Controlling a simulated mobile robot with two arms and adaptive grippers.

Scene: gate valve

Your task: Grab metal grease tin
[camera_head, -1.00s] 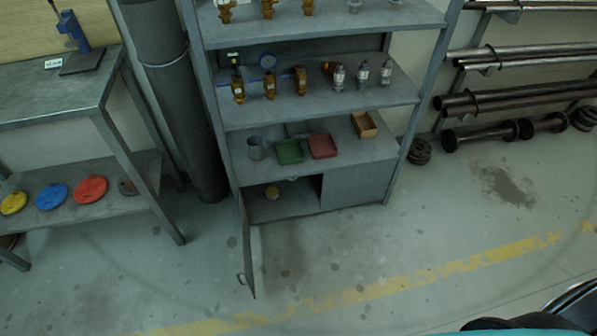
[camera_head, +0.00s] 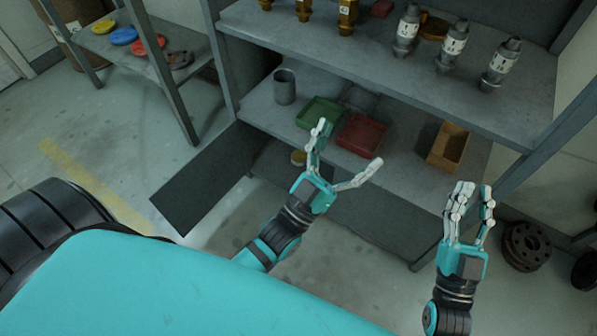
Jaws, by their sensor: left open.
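The cabinet door (camera_head: 205,180) hangs open to the left. A green tray (camera_head: 319,113), a red tray (camera_head: 361,134) and a wooden box (camera_head: 448,146) are on the bottom shelf. Fittings stand above. Black flanges (camera_head: 526,246) lie on the floor at right.

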